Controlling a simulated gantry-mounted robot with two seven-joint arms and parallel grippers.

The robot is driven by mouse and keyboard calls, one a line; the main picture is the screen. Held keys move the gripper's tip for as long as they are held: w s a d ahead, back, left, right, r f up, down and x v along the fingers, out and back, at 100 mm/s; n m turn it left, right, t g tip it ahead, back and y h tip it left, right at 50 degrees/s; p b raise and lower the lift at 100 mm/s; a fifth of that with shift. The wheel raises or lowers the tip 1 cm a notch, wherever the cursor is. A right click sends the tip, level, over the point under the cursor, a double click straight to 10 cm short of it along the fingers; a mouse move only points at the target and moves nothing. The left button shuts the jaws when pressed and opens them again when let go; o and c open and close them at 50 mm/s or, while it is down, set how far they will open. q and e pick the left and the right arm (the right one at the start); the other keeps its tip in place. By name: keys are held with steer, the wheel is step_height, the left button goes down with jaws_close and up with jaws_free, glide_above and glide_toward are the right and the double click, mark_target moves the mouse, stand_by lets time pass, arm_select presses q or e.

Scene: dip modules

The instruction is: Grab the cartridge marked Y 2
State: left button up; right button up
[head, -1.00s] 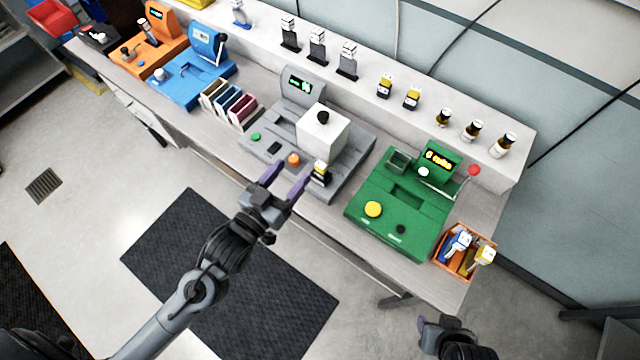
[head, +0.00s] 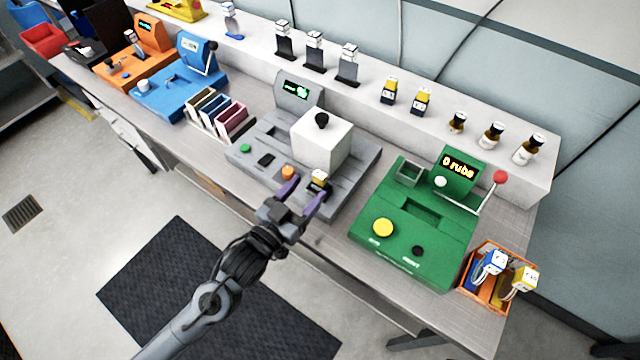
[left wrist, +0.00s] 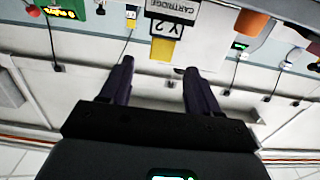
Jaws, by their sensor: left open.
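The cartridge marked Y 2 (left wrist: 166,28) shows at the top of the left wrist view, with a black and white label and a yellow part. In the head view a small yellow, white and black cartridge (head: 319,181) stands upright at the front edge of the grey machine (head: 262,135), its lower part partly hidden. My left gripper (head: 303,194) is open and empty just in front of it. In the left wrist view the open fingers (left wrist: 157,70) point at the cartridge, which lies beyond their tips and roughly between them. My right gripper is out of view.
A white block with a black knob (head: 322,140) stands on the grey machine behind the cartridge. An orange button (head: 288,172) is close to its left. The green machine (head: 415,220) is to the right. Two similar yellow-black cartridges (head: 389,92) stand on the back shelf.

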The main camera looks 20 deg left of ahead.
mark_target(317, 178)
arm_select(q)
steer(key=shift+b+x, duration=0.35)
steer(key=shift+x, duration=2.7)
steer(key=c, duration=1.1)
